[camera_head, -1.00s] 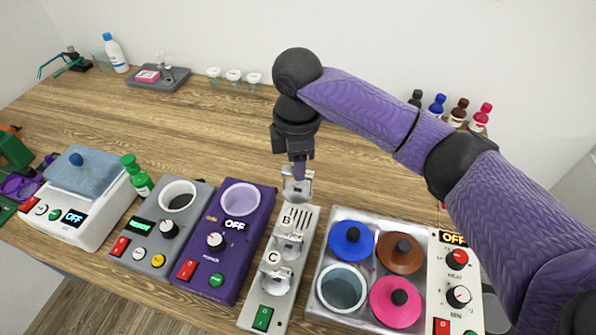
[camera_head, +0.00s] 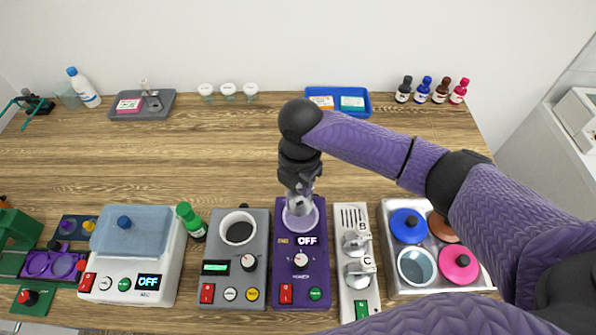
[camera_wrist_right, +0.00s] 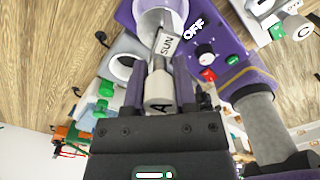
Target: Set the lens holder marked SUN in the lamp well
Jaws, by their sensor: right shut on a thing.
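My right gripper (camera_head: 299,188) is shut on the metal lens holder (camera_head: 299,203). In the right wrist view the holder's white label reads SUN (camera_wrist_right: 166,45) and its pale round end bears an A. The holder is over the round lilac lamp well (camera_head: 315,218) of the purple lamp unit (camera_head: 318,262), whose display reads OFF. The right wrist view shows the well's pale rim (camera_wrist_right: 140,14) beyond the holder. I cannot tell whether the holder's lower end is inside the well or just above it. My left gripper is not in view.
The grey rack (camera_head: 345,290) right of the lamp unit holds holders B (camera_head: 355,243) and C (camera_head: 359,271). A grey unit (camera_head: 232,288) with a round opening stands close on the left. A metal bath with coloured lids (camera_head: 409,226) stands right.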

